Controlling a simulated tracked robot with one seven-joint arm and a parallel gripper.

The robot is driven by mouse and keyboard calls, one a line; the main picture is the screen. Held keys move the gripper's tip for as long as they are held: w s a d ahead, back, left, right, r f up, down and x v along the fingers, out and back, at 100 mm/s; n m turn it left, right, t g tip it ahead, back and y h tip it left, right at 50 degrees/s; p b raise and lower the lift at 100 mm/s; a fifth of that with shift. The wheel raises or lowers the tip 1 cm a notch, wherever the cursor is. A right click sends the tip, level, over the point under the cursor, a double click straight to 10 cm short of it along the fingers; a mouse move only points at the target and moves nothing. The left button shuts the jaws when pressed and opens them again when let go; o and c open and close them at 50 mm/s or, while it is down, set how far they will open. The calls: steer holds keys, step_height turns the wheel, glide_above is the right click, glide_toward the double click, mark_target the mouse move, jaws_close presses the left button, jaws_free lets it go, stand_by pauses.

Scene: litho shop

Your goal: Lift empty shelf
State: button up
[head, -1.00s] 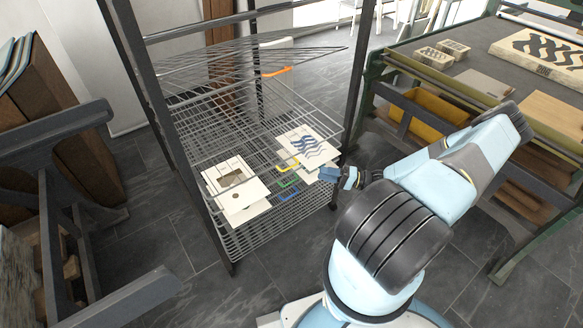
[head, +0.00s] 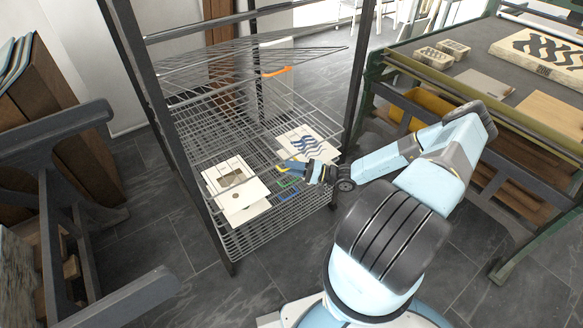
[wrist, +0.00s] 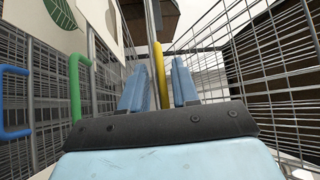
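The drying rack (head: 186,165) stands left of centre, with several wire shelves that have coloured front handles. A yellow handle (wrist: 159,75) stands between my fingers in the wrist view, with gaps on both sides. My gripper (head: 287,167) is open at the rack's front side, and its fingers partly hide the yellow handle in the head view. A bare wire mesh (wrist: 265,65) shows at right in the wrist view; I cannot tell whether it belongs to the yellow handle. An upper shelf with an orange handle (head: 276,71) carries no print that I can see.
Prints lie at the lower shelves: a beige one (head: 236,190) and a blue-patterned one (head: 306,141). A green handle (wrist: 75,88) and a blue handle (wrist: 12,100) are left of my fingers. A press table (head: 480,75) stands right, and a dark wooden frame (head: 50,180) left.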

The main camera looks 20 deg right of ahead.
steer(key=shift+w+a+r, duration=0.1)
steer(key=shift+w+a, duration=0.05)
steer(key=shift+a, duration=0.2)
jaws_close()
stand_by(0.4)
